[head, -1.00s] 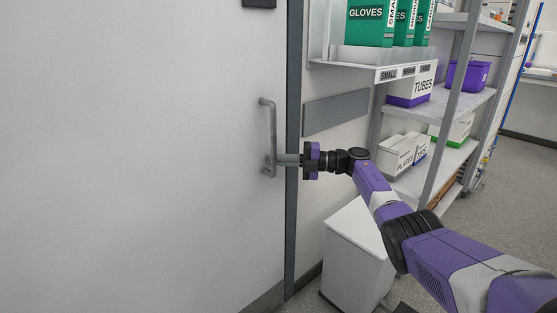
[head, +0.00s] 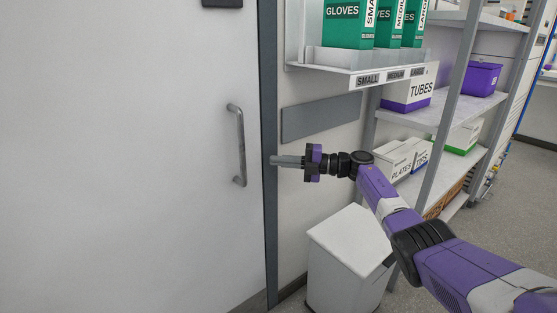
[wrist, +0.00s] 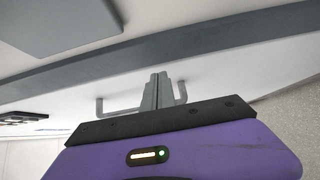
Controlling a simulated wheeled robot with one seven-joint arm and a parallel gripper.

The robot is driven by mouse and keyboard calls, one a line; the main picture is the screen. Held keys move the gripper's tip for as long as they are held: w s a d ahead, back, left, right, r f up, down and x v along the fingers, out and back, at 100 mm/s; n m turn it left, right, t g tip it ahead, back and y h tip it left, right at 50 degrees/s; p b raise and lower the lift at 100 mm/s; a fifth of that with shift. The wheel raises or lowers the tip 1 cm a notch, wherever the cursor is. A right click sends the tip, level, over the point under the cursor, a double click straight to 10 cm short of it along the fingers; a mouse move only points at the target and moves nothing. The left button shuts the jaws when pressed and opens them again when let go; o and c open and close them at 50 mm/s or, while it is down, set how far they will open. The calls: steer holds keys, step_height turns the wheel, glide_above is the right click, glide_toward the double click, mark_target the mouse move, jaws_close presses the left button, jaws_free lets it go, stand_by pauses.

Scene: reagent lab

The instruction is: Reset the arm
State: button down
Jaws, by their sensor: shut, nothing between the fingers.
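My gripper (head: 274,160) is shut and empty in the head view. Its fingers point left toward the white door (head: 120,160), and the tips appear in front of the dark door frame, to the right of the door handle (head: 238,145). There is a visible gap between the tips and the handle. In the wrist view the two grey fingers of my gripper (wrist: 158,80) lie together, with the handle (wrist: 122,111) seen behind them. My purple arm stretches in from the lower right of the head view.
A shelf with green glove boxes (head: 348,22) hangs above my gripper. A white bin (head: 350,250) stands below it. A metal rack (head: 445,118) with a tubes box (head: 409,88) and a purple bin (head: 482,78) stands at the right, behind my arm.

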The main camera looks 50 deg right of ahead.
steer(key=shift+s+d, duration=0.1)
steer(key=shift+s, duration=0.15)
